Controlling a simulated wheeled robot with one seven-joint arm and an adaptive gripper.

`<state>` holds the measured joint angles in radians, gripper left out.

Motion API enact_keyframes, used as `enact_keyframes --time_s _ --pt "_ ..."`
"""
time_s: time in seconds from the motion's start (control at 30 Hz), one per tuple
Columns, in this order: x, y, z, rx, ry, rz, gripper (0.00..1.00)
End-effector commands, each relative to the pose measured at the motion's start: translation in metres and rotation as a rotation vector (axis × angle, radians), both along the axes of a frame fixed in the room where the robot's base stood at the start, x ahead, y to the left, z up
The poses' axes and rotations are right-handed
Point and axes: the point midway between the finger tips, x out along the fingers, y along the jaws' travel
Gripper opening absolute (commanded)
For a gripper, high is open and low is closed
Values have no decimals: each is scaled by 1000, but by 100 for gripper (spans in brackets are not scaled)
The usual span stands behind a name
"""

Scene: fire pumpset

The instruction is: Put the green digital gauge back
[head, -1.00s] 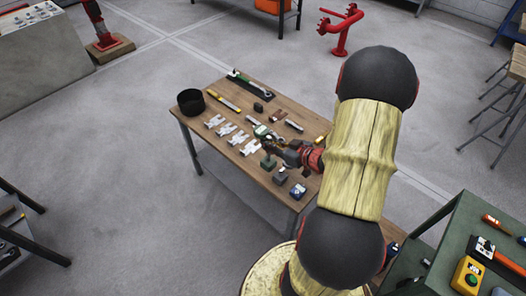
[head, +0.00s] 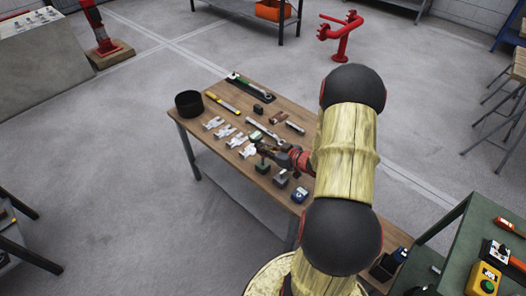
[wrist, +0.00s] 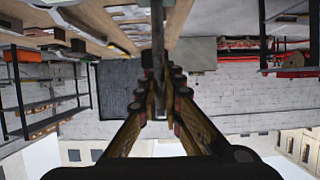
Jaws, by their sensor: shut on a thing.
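My gripper (head: 265,151) is over the wooden table (head: 228,153), small in the head view. In the wrist view, my gripper (wrist: 160,95) is shut on a thin grey thing (wrist: 158,45) seen edge-on. A small green thing (head: 256,136), likely the green digital gauge, shows at the gripper's tip in the head view. Its face and display cannot be made out. A dark green block (head: 262,166) stands on the table just below the gripper in the picture. I cannot tell whether the held thing touches the table.
Several pale metal pieces (head: 233,139) lie left of the gripper. A long silver tool (head: 268,131) lies behind it. A black round container (head: 188,104) is at the far-left corner.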

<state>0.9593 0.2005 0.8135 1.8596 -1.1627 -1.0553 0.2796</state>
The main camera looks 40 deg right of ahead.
Motion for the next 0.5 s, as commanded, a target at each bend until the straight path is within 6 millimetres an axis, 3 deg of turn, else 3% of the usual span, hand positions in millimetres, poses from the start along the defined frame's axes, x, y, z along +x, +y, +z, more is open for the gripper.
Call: enact_keyframes --time_s 0.37,0.4,0.5 --pt "1 -1 -1 -3 -4 0 0" --pt "0 -1 -2 -1 -1 -1 9" --pt "0 -1 -2 -1 -1 -1 15"
